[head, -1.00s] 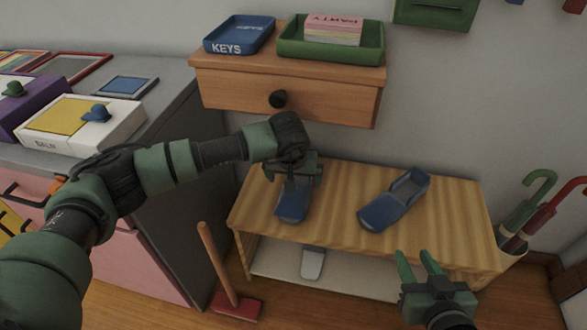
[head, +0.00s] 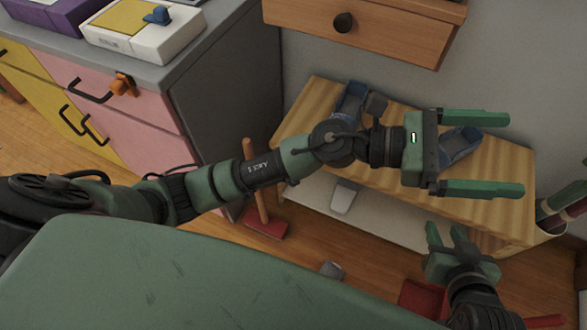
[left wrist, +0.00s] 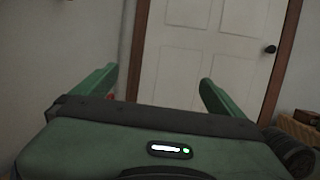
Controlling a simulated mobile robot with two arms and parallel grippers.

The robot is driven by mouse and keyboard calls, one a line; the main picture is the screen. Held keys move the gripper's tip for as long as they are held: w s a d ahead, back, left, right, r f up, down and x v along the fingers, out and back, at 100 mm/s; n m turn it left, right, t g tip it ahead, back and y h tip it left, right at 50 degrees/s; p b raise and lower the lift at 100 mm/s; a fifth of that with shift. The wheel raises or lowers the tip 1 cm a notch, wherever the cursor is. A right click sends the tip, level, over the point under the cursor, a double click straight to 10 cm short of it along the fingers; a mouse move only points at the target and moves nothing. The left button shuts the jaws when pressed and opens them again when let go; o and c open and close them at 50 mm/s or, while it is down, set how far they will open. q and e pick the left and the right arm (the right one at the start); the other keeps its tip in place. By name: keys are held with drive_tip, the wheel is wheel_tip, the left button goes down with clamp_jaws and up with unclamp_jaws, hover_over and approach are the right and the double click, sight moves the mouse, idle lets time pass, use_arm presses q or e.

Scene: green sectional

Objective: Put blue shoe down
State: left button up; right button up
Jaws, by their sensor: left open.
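Two blue shoes rest on the wooden top of a low bench (head: 318,92). The left blue shoe (head: 352,98) is at the bench's left end, partly hidden behind my left arm. The right blue shoe (head: 461,143) is further right, partly hidden by my left gripper. My left gripper (head: 505,153) is open and empty, in front of and above the bench's right part, its fingers pointing right. Its spread fingers also show in the left wrist view (left wrist: 157,90), facing a white door. My right gripper (head: 447,232) is open and empty, low in front of the bench.
A grey shoe (head: 343,197) is on the bench's lower shelf (head: 385,214). A red broom (head: 265,224) and a red dustpan (head: 422,298) are on the floor. A drawer shelf (head: 375,30) hangs above the bench. An umbrella stand (head: 552,222) is at the right.

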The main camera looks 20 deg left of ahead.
use_arm(q)
drive_tip(key=w+a+n+t+y, duration=0.4)
drive_tip(key=a+n+t+y, duration=0.35)
drive_tip(key=n, duration=0.75)
drive_tip(key=w+a+n+t+y, duration=0.4)
drive_tip(key=a+n+t, duration=0.5)
drive_tip(key=n, duration=0.7)
drive_tip(key=s+a+f+n+g+y, duration=0.2)
drive_tip(key=s+a+f+n+g, duration=0.1)
drive_tip(key=f+n, duration=0.3)
drive_tip(key=s+a+f+n+g+y, duration=0.2)
drive_tip(key=s+a+f+n+g, duration=0.1)
drive_tip(key=f, duration=0.5)
drive_tip(key=s+a+f+n+g+y, duration=0.3)
drive_tip(key=s+a+f+n+g, duration=0.1)
drive_tip(key=a+f+n, duration=0.3)
drive_tip(key=shift+s+f+n, duration=0.55)
drive_tip(key=shift+s+n, duration=0.1)
drive_tip(key=shift+n, duration=0.55)
drive_tip(key=shift+a, duration=0.1)
